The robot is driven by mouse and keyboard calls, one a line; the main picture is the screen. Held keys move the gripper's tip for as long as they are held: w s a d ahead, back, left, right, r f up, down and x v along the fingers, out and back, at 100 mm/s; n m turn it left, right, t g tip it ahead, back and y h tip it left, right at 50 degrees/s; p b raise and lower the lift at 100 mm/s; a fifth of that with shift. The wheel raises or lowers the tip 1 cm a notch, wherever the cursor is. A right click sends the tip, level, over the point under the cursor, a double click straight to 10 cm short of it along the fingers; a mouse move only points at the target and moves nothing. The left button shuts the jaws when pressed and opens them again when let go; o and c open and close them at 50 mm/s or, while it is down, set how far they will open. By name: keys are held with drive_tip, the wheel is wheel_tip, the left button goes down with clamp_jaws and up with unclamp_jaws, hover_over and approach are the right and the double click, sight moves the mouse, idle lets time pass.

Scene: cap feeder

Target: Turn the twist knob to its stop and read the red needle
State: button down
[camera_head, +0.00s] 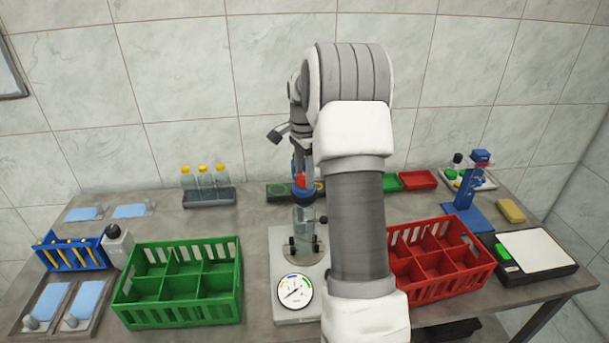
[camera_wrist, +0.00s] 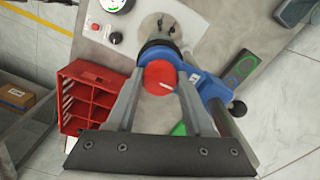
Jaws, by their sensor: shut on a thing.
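The twist knob (camera_wrist: 159,77) is red with a white mark on top and sits over a blue bracket (camera_wrist: 212,92). My gripper (camera_wrist: 161,70) is shut on the knob, one finger on each side. In the head view the knob (camera_head: 300,180) shows small beside my arm, above a clear bottle (camera_head: 304,217) standing on the grey tester (camera_head: 290,258). The round white dial (camera_head: 295,291) faces up at the tester's front. Its needle is too small to read, and its colour is unclear. In the wrist view the dial (camera_wrist: 116,4) is cut by the top edge.
A green crate (camera_head: 180,312) stands left of the tester and a red crate (camera_head: 443,282) right of it, both empty. Capped bottles (camera_head: 206,180) stand at the back left. A blue stand (camera_head: 466,212) and a scale (camera_head: 533,250) are at right. My arm hides the table's middle.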

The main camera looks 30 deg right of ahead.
drive_tip(key=m+p, duration=0.1)
drive_tip(key=m, duration=0.4)
drive_tip(key=shift+r, duration=0.1)
drive_tip(key=m+p, duration=0.1)
drive_tip(key=m, duration=0.3)
drive_tip(key=shift+m+p, duration=0.3)
drive_tip(key=shift+m, duration=0.1)
drive_tip(key=shift+c, duration=2)
unclamp_jaws()
drive_tip(key=n, duration=0.3)
drive_tip(key=shift+n, duration=0.3)
drive_tip(key=n, duration=0.4)
drive_tip(key=shift+n, duration=0.3)
